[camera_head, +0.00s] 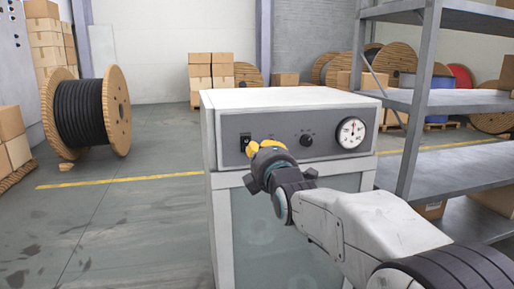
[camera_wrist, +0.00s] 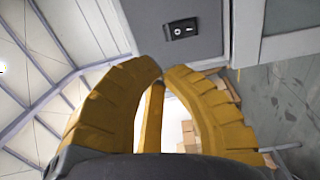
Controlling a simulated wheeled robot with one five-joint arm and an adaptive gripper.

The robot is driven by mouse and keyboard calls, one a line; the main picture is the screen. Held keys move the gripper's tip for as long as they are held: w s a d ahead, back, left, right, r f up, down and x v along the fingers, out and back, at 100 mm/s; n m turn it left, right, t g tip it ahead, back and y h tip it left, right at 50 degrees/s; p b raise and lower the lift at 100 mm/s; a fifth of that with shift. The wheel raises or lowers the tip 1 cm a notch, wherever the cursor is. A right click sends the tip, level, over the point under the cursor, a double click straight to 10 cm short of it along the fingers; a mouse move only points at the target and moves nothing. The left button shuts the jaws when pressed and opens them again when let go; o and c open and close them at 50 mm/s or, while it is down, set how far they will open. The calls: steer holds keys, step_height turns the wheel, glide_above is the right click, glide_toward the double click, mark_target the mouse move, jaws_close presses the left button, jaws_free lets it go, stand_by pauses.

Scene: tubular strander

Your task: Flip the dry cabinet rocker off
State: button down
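The dry cabinet (camera_head: 290,98) is a white box with a grey front panel on a stand. Its small black rocker (camera_head: 245,143) sits at the panel's left end. In the wrist view the rocker (camera_wrist: 181,29) shows a round white mark and a line mark; I cannot tell which side is pressed in. My gripper (camera_head: 254,147) has yellow fingers and is just right of the rocker in the head view. In the wrist view its fingertips (camera_wrist: 162,70) come together, with nothing between them, apart from the rocker in the picture. Contact with the panel cannot be told.
A black knob (camera_head: 306,140) and a round white gauge (camera_head: 351,133) are farther right on the panel. A grey metal shelf (camera_head: 455,100) stands close on the right. A cable reel (camera_head: 87,112) and cartons (camera_head: 210,72) stand behind. The floor left of the cabinet is clear.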

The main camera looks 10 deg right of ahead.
steer(key=shift+s, duration=0.4)
steer(key=shift+r, duration=0.1)
steer(key=s+m+g+p, duration=0.7)
steer(key=s+p, duration=0.6)
steer(key=s, duration=0.4)
steer(key=s+m+g+p, duration=0.7)
steer(key=s+m+p, duration=0.3)
steer(key=s, duration=0.8)
steer(key=p, duration=0.2)
steer(key=shift+f+m+g+p, duration=0.35)
steer(key=shift+m+g+p, duration=0.05)
steer(key=shift+a, duration=0.1)
